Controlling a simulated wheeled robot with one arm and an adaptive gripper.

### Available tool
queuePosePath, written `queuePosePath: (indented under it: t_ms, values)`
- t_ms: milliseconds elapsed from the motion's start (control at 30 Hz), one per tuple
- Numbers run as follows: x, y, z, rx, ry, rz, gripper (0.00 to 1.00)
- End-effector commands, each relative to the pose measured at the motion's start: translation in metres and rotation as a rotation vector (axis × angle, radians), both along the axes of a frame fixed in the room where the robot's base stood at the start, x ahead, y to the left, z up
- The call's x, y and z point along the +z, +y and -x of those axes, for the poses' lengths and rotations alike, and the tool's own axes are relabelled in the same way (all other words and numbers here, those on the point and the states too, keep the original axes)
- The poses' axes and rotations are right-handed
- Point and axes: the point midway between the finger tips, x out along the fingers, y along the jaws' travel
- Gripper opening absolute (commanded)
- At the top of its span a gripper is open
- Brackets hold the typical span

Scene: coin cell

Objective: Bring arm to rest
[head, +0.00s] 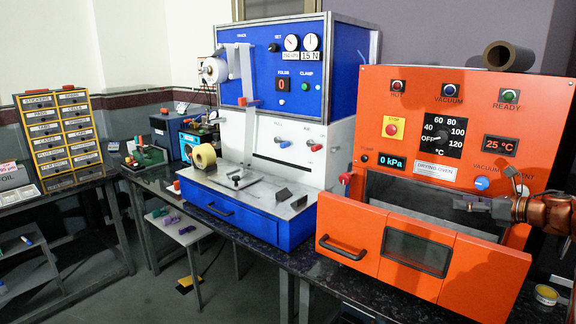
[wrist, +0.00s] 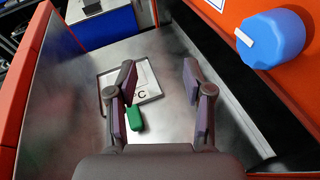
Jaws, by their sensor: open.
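My gripper (head: 480,205) reaches in from the right at the open drying oven (head: 400,230) in the head view. In the wrist view my gripper (wrist: 160,90) is open, its two dark fingers apart with nothing held between them. Below the fingers lies a metal floor with a framed white card (wrist: 148,80) and a small green block (wrist: 135,118). The block is near the left finger; I cannot tell the exact height gap.
The orange oven door (head: 345,250) is open toward the front. A blue knob (wrist: 270,38) stands close on the right in the wrist view. The blue machine (head: 270,190) is left of the oven. A dark roll (head: 508,56) lies on the oven top.

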Motion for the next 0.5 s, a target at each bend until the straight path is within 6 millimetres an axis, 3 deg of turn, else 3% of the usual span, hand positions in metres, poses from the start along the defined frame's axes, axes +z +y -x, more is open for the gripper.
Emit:
queuePosePath:
  t_ms: [33, 200, 500]
  values:
    - [0.023, 0.006, -0.013, -0.057, -0.010, -0.034, 0.51]
    - [0.081, 0.007, -0.043, -0.273, -0.039, -0.191, 0.51]
    - [0.157, 0.005, -0.057, -0.626, -0.075, -0.543, 0.51]
